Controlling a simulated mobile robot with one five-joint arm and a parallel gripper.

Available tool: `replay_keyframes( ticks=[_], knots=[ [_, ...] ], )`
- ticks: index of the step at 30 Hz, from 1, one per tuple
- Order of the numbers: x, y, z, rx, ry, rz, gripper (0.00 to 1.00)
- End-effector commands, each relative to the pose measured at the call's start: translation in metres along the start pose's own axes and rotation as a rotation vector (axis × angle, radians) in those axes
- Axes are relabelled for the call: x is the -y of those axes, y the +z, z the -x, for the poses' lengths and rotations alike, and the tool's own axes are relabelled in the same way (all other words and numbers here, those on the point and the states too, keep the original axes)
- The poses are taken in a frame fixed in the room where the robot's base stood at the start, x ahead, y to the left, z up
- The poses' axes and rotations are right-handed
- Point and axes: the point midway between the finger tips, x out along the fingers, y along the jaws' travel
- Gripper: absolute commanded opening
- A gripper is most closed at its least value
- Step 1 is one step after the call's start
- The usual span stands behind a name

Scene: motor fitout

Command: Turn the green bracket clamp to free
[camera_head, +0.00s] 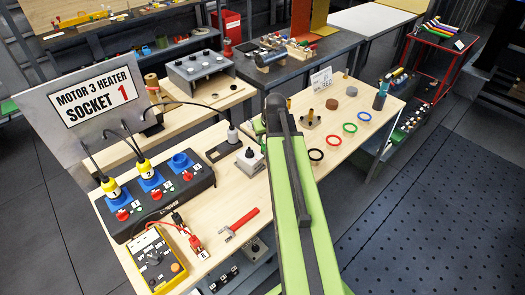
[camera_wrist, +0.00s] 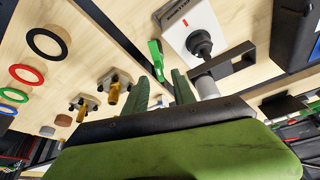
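The green clamp (camera_wrist: 155,55) is a small bright green lever in the wrist view, beside a light box with a black knob (camera_wrist: 200,42). My gripper (camera_wrist: 160,76) shows there as two dark green fingers, spread apart. The lower end of the clamp appears in the gap between the fingertips; I cannot tell whether either finger touches it. In the head view my green arm reaches over the workbench and hides much of this spot. A small green patch shows left of the arm's end, but I cannot tell whether it is clamp or finger.
A black bracket with a grey cylinder (camera_wrist: 205,82) stands close right of my fingers in the wrist view. Brass posts (camera_wrist: 113,93) stand to the left. Coloured rings (camera_head: 350,128) lie on the workbench (camera_head: 285,200). A socket box (camera_head: 165,205) and yellow meter (camera_head: 153,262) are at left.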

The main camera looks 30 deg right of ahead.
Motion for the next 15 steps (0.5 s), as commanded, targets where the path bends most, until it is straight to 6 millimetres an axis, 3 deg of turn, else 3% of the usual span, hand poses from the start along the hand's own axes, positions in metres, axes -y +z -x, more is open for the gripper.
replay_keyframes(
  ticks=[1,3,12,15],
  knots=[
    [-0.0002,0.002,-0.0178,0.0,0.0,0.001,0.32],
    [-0.0001,0.0014,-0.0244,0.0,0.0,0.001,0.32],
    [0.0005,-0.0003,-0.0248,0.0,0.0,0.001,0.32],
    [0.0006,-0.0003,-0.0248,0.0,0.0,0.001,0.21]
  ],
)
